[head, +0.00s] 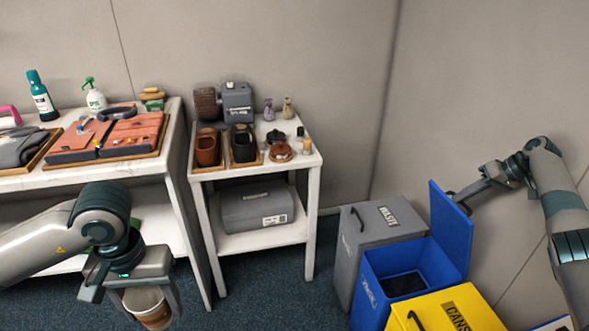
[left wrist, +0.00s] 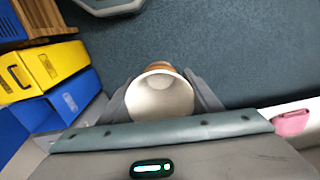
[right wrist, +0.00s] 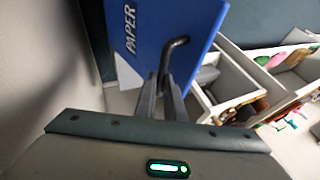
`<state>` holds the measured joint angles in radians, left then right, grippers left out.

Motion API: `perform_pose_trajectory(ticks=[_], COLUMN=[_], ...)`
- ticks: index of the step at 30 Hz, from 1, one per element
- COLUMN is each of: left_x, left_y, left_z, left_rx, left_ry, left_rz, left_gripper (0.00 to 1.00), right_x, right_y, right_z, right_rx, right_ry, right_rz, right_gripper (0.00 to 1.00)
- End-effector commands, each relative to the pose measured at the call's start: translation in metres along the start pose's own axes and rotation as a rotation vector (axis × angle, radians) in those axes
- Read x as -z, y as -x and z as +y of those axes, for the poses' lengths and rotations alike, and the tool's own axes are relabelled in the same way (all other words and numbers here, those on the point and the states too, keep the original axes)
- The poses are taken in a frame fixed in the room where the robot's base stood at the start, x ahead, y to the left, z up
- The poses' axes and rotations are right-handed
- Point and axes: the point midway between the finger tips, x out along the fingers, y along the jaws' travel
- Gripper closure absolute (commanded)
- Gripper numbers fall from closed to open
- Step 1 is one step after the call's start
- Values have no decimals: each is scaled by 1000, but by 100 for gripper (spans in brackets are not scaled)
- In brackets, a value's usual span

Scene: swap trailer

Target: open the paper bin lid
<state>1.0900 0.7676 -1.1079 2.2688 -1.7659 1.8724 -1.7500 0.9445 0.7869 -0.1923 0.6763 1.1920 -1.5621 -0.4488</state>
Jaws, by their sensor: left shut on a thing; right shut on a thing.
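The paper bin (head: 372,297) is the blue box at the lower right of the head view. Its blue lid (head: 452,228) stands raised, nearly upright, at the bin's right side, and the bin's dark inside shows. In the right wrist view the lid (right wrist: 195,25) bears the word PAPER, and its dark bent handle (right wrist: 176,43) is between my fingers. My right gripper (head: 459,199) is shut on that handle. My left gripper (head: 148,296) is shut on a paper cup (left wrist: 160,96), white inside and brown outside, held low at the left, away from the bins.
A grey waste bin (head: 385,225) stands behind the paper bin, and a yellow cans bin (head: 450,312) stands in front; both lids look shut. A small white table (head: 300,160) with containers and a longer bench (head: 80,178) line the wall. Blue floor is clear between.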

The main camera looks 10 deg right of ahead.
Motion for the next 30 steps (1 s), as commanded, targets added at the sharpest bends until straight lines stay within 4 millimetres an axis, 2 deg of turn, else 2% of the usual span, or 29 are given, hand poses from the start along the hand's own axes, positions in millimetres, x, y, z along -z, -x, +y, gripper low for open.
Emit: perform_pose_trajectory(ticks=[1,8,9,11,30], left_x=[0,0,0,0,0], left_y=[-2,-2,-2,-2,1], left_z=[0,0,0,0,0], left_rx=[0,0,0,0,0], left_ry=[0,0,0,0,0], left_rz=[0,0,0,0,0], left_gripper=[62,62,62,62,62], right_x=[-12,-13,-12,-12,-4], right_y=[-11,-11,-11,-11,-7], right_z=[8,7,7,7,0], right_rx=[-11,-10,-10,-9,-2], right_ry=[-9,-9,-9,-10,-4], right_rz=[-29,-30,-30,-29,-10], right_gripper=[100,100,84,72,72])
